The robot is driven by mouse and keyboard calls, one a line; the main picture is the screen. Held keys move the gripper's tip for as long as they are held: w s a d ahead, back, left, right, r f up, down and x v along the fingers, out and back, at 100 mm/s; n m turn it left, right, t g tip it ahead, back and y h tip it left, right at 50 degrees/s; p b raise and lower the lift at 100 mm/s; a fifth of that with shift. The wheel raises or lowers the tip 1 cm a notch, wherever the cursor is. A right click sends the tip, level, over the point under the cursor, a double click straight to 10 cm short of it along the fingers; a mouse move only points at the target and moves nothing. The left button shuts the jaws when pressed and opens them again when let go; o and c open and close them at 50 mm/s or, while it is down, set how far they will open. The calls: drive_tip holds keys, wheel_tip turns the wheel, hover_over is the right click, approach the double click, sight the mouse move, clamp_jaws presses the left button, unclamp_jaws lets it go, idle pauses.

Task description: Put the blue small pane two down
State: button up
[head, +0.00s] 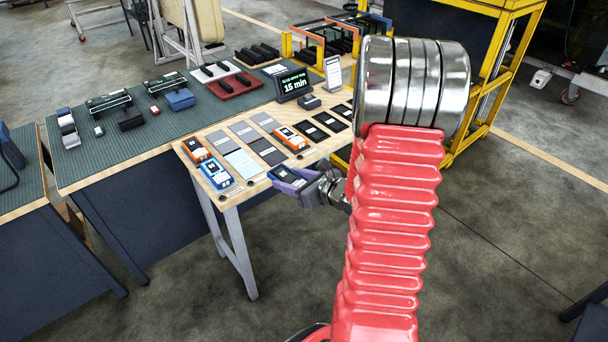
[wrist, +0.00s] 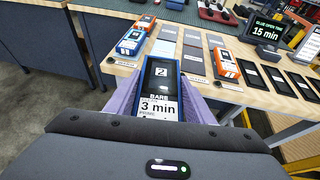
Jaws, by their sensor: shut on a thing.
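My gripper (head: 300,184) is shut on a blue small pane (wrist: 160,80), a dark slab in a blue frame. Its face shows a "2" and a label reading "BARE 3 min". In the head view the held pane (head: 285,174) is just off the front edge of the small wooden table (head: 250,191). Purple fingers flank it in the wrist view (wrist: 162,98). Another blue-framed pane (head: 215,173) lies at the table's front left, with an orange pane (head: 196,150) behind it. A second orange pane (head: 290,138) lies mid-table. The held pane's underside is hidden.
Grey plates (head: 243,131), a pale blue plate (head: 242,163) and several dark plates (head: 313,132) lie in rows on the table. A "15 min" display (head: 292,84) stands behind. A yellow frame (head: 497,60) stands at right. Open floor lies in front.

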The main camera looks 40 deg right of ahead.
drive_tip(key=w+a+f+n+y, duration=0.1)
drive_tip(key=a+f+n+y, duration=0.1)
drive_tip(key=a, duration=0.9)
drive_tip(key=w+a+f+n+g+y, duration=0.1)
drive_tip(key=a+f, duration=0.3)
drive_tip(key=a, duration=0.8)
drive_tip(key=shift+w+a+n+y, duration=0.2)
drive_tip(key=shift+w+n+y, duration=0.3)
drive_tip(key=shift+y, duration=0.3)
drive_tip(key=shift+a+g, duration=0.15)
drive_tip(key=shift+g, duration=0.15)
